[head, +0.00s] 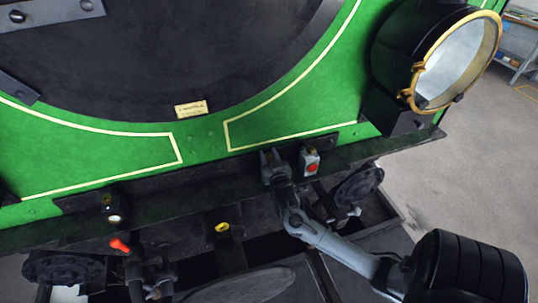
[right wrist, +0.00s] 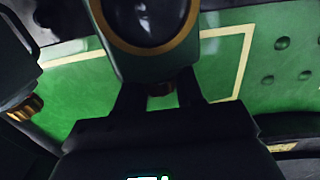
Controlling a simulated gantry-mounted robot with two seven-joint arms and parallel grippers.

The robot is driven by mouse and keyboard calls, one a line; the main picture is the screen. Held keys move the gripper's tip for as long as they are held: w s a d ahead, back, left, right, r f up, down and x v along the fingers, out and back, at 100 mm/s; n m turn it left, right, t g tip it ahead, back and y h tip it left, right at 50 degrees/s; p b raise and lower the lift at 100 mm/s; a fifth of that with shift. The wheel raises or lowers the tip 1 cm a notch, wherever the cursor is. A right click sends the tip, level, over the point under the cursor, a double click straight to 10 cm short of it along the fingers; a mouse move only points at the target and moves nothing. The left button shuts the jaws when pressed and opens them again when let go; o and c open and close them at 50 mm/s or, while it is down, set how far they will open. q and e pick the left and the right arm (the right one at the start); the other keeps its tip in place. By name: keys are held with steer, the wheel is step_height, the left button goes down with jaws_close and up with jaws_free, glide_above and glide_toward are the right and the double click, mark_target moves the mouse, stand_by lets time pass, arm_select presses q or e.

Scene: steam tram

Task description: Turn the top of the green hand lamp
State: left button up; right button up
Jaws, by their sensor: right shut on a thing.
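The hand lamp (right wrist: 142,52) fills the top middle of the right wrist view. It has a dark green body and a brass ring around a dark glass lens. My right gripper (right wrist: 160,92) has its two dark fingers on either side of a small reddish-brown part at the lamp's end and is shut on it. In the head view my right gripper (head: 272,160) is at the black ledge below the green front. There it largely hides the lamp, and I cannot make out the lamp's outline. My left gripper is not in view.
A grey box with a red front (head: 310,162) stands close right of my right gripper. A big brass-rimmed headlamp (head: 455,62) is at upper right. A small dark lamp (head: 110,212) and a red-ended handle (head: 119,245) are at left. Clear floor (head: 450,170) lies right.

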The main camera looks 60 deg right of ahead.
steer(key=m+g+h, duration=0.2)
steer(key=g, duration=0.1)
steer(key=shift+w+a+m+h, duration=0.1)
steer(key=shift+m+h, duration=0.2)
steer(key=shift+h, duration=0.1)
steer(key=m+g+h, duration=0.1)
steer(key=g, duration=0.1)
steer(key=shift+m+g, duration=0.3)
steer(key=shift+m, duration=0.1)
steer(key=shift+m+g+h, duration=0.5)
steer(key=shift+g, duration=0.2)
steer(key=o, duration=0.9)
steer(key=shift+o, duration=0.2)
steer(key=v, duration=1)
steer(key=shift+a, duration=0.35)
